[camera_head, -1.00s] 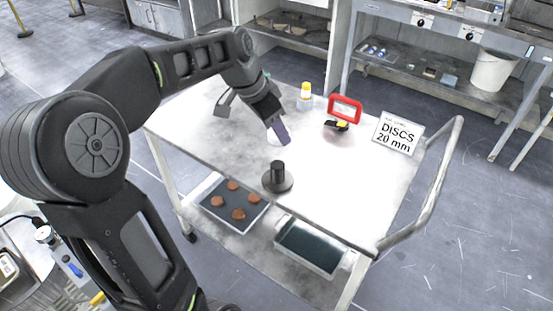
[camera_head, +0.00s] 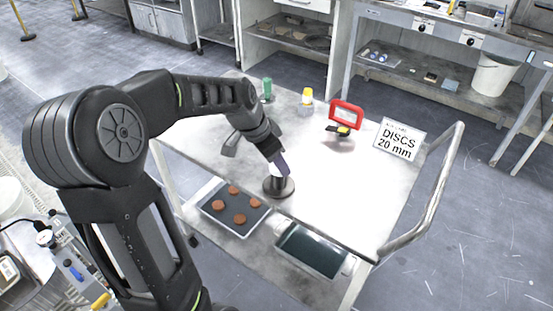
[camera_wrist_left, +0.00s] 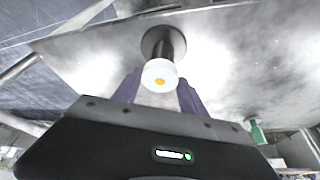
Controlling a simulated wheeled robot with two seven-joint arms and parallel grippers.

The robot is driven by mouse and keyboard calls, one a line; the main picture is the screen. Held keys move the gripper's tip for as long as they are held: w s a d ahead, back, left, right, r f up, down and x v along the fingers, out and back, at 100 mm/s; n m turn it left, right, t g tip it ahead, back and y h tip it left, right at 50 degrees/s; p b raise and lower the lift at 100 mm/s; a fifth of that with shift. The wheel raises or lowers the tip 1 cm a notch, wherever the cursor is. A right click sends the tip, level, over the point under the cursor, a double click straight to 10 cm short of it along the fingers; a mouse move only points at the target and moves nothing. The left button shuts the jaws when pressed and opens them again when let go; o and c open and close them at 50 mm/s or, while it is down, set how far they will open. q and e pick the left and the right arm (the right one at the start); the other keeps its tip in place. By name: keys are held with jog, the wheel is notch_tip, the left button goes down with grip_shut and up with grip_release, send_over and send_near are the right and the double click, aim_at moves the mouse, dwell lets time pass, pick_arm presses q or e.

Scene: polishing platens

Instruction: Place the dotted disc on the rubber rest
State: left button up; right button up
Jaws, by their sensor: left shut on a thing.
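The dotted disc (camera_wrist_left: 159,76) is white with an orange dot, held between the purple fingers of my left gripper (camera_wrist_left: 158,92) in the left wrist view. In the head view my left gripper (camera_head: 282,170) is over the rubber rest (camera_head: 280,189), a black post on a round dark base, and hides most of its post. The disc shows there only as a small pale patch. In the wrist view the rest (camera_wrist_left: 176,43) is behind the disc, which overlaps the end of its post. I cannot tell whether they touch. My right gripper is not in view.
The cart top carries a green bottle (camera_head: 267,88), a yellow-capped bottle (camera_head: 307,97), a red frame (camera_head: 346,105) and a DISCS 20 mm sign (camera_head: 399,139). Below are a tray of brown discs (camera_head: 213,212) and a dark tray (camera_head: 313,250).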

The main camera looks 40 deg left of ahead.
pick_arm(q)
jog(key=shift+f+b, duration=0.2)
jog(key=shift+b, duration=0.1)
jog(key=o, duration=1.5)
jog(key=shift+r, duration=0.1)
jog(key=shift+c, duration=0.2)
jog(key=shift+r, duration=0.15)
jog(key=shift+r+p, duration=0.2)
jog(key=shift+p, duration=0.1)
jog(key=v, duration=1.1)
jog(key=shift+s+r+b, duration=0.25)
jog(key=shift+r+b, duration=0.05)
